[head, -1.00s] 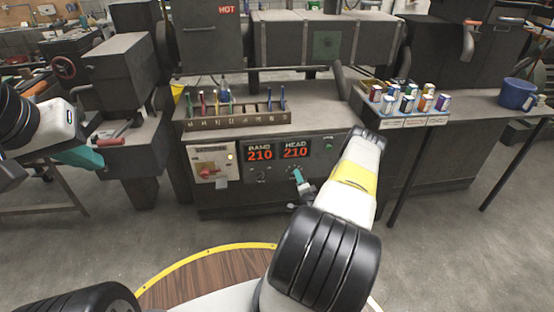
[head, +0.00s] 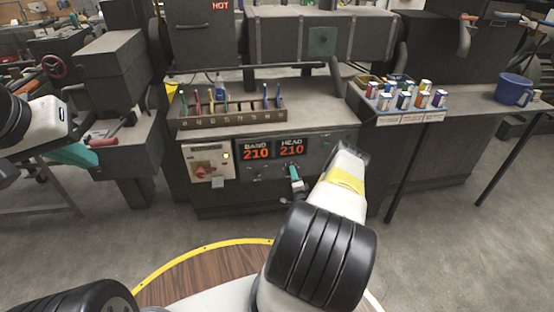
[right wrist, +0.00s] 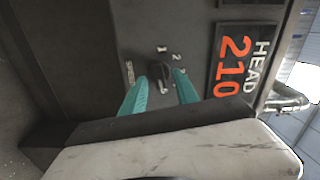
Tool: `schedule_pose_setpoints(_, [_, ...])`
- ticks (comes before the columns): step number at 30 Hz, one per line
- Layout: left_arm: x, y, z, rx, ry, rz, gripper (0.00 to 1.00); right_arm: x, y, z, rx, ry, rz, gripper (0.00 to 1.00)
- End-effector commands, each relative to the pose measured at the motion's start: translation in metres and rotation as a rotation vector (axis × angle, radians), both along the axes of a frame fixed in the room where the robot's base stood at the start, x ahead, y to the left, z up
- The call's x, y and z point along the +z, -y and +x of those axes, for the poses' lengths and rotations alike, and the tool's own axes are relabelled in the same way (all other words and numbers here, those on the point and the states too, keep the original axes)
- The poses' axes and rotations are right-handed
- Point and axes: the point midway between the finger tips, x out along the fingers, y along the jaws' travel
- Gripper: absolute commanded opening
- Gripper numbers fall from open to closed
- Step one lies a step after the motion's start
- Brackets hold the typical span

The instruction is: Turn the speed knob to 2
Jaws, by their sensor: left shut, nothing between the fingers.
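The dark speed knob (right wrist: 159,71) is on the control panel below the HEAD display, with a SPEED label and the numerals 1 and 2 beside it in the right wrist view. Where its pointer aims is not clear. My right gripper (right wrist: 161,78) has its teal fingers apart, one on each side of the knob; I cannot tell whether they touch it. In the head view my right gripper (head: 294,173) is at the panel and covers the knob. My left gripper (head: 88,154) is shut and empty at the left, far from the panel.
The HEAD display (head: 291,148) and the BAND display (head: 256,150) both read 210. A pale switch plate (head: 208,162) is left of them. A tool rack (head: 230,110) stands above the panel. Small tins (head: 405,98) and a blue bucket (head: 513,90) stand on the right.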

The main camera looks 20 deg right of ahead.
Motion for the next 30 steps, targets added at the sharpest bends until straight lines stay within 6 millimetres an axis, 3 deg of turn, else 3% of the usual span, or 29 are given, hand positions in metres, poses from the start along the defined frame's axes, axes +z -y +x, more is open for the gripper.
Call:
schedule_pose_setpoints(5, [0.0000,0.0000,0.0000,0.000,0.000,0.000,0.00,-0.0001,-0.0001,0.0000,0.000,0.000,0.000,0.36])
schedule_pose_setpoints(9, [0.0000,0.0000,0.0000,0.000,0.000,0.000,0.00,-0.0001,-0.0001,-0.0002,0.000,0.000,0.000,0.09])
schedule_pose_setpoints(11, [0.0000,0.0000,0.0000,0.000,0.000,0.000,0.00,-0.0001,-0.0001,-0.0002,0.000,0.000,0.000,0.00])
schedule_pose_setpoints(23, [0.0000,0.0000,0.0000,0.000,0.000,0.000,0.00,-0.0001,-0.0005,-0.0002,0.001,-0.008,-0.032,0.00])
schedule_pose_setpoints(30, [0.0000,0.0000,0.0000,0.000,0.000,0.000,0.00,0.0002,-0.0004,-0.0003,0.001,-0.038,-0.157,0.00])
